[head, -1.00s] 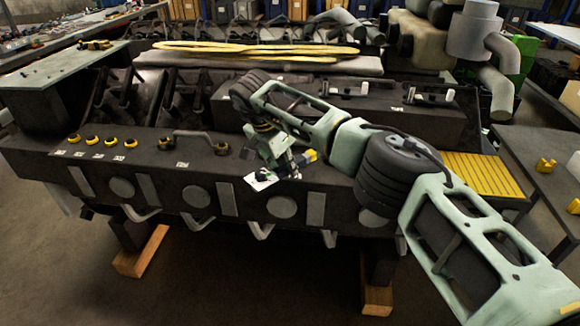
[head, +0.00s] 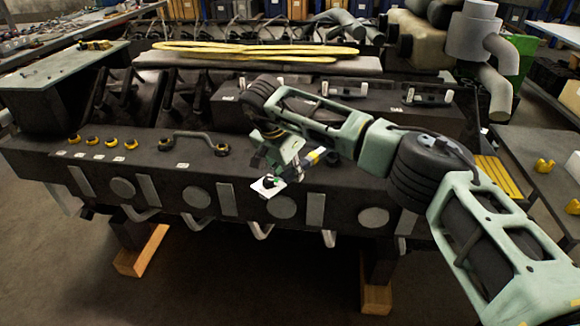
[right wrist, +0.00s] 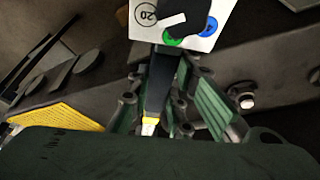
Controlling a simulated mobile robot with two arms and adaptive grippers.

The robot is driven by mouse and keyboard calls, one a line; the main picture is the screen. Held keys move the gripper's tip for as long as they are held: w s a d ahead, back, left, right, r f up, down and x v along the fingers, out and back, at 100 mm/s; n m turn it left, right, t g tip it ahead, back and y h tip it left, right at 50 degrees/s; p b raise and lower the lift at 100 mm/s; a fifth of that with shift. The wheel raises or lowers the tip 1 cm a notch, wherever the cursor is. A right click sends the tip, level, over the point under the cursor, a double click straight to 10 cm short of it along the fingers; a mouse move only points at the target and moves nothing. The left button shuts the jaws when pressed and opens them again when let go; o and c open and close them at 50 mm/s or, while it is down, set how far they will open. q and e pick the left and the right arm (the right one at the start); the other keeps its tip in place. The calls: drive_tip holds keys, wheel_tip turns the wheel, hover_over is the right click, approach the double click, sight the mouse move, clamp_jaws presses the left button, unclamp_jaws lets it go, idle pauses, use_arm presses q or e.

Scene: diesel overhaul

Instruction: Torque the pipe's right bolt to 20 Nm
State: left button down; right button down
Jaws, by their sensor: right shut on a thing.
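The short grey pipe (head: 192,136) lies on the engine's front ledge, with a flange at each end. The pipe's right bolt (head: 221,149) shows as a small dark and yellow spot at its right end. My right gripper (head: 283,165) is to the right of that bolt, above the ledge, and shut on a dark torque wrench (right wrist: 158,85) with a yellow band and pale tip. A white card (head: 268,187) marked 20 is at the wrench's other end; in the right wrist view the card (right wrist: 150,30) shows green and blue spots. My left gripper is out of view.
Several yellow-black knobs (head: 103,141) line the ledge left of the pipe. A silver bolt head (right wrist: 246,101) shows beside the gripper in the right wrist view. Yellow slats (head: 497,176) and a side table (head: 535,150) are at right. Yellow straps (head: 255,49) lie behind.

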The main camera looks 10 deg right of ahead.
drive_tip(key=shift+a+r, duration=0.15)
drive_tip(key=shift+a, duration=0.25)
drive_tip(key=shift+s+d+n+t+y, duration=0.3)
drive_tip(key=shift+s+d+n, duration=0.55)
drive_tip(key=shift+n, duration=0.15)
drive_tip(key=shift+d, duration=0.1)
drive_tip(key=shift+s+d+n+y, duration=0.3)
drive_tip(key=shift+s+d+n, duration=0.45)
drive_tip(key=shift+d+n, duration=0.1)
